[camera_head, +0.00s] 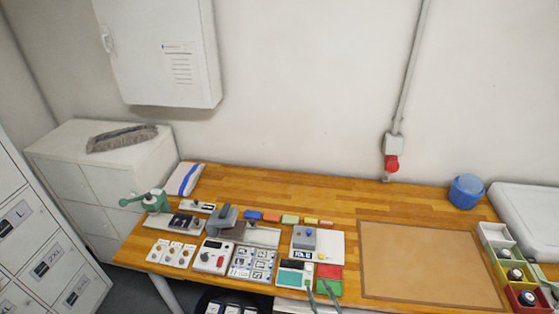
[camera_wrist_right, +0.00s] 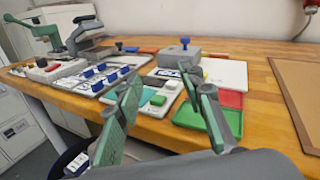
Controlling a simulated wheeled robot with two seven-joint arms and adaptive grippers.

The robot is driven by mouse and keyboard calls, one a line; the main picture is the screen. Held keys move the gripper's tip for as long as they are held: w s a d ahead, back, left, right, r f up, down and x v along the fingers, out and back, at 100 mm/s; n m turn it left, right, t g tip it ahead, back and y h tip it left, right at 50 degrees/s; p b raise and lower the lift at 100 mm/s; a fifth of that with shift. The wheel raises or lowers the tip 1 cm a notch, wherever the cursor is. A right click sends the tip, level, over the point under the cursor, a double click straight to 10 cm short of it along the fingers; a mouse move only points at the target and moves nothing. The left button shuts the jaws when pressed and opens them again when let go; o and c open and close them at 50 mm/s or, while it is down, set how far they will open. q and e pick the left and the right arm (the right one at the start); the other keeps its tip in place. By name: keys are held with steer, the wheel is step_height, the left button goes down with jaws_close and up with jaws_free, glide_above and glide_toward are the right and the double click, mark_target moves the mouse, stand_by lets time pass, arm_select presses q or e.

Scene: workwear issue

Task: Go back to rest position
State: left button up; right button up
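My right gripper (camera_head: 317,284) shows at the bottom of the head view, at the front edge of the wooden workbench (camera_head: 345,202). In the right wrist view its two green-padded fingers (camera_wrist_right: 168,92) are spread apart with nothing between them. Beyond them lie a device with a green button (camera_wrist_right: 158,100) and a red and green tray (camera_wrist_right: 215,110); whether the fingers touch either is unclear. My left gripper is not in view.
A green hand press (camera_head: 150,200), a grey-topped device (camera_head: 304,238) and a brown mat (camera_head: 430,262) occupy the bench. A blue tub (camera_head: 466,191) and coloured bins (camera_head: 497,236) stand at right. Lockers (camera_head: 40,255) stand at left. Bare wood lies along the back.

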steer(key=s+d+f+n+g+h, duration=0.25)
steer(key=s+d+n+g, duration=0.45)
steer(key=s+d+n, duration=0.6)
steer(key=s+d+f+n+g+h, duration=0.2)
steer(key=s+d+n+g+h, duration=0.35)
steer(key=s+n, duration=1.05)
step_height(320, 180, down, 36)
steer(key=d+n+g+y+b, duration=0.1)
steer(key=n+g+y+b, duration=0.1)
steer(key=b, duration=0.5)
arm_select(q)
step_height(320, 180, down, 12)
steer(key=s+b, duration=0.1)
steer(key=b, duration=0.3)
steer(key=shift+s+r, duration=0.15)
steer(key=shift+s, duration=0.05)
arm_select(e)
steer(key=s+f+g, duration=0.1)
steer(key=s+f, duration=1.8)
steer(key=f, duration=0.3)
steer(key=shift+s+d+n+y, duration=0.15)
steer(key=shift+s+n+y, duration=0.15)
steer(key=shift+n, duration=0.1)
steer(key=shift+g, duration=0.25)
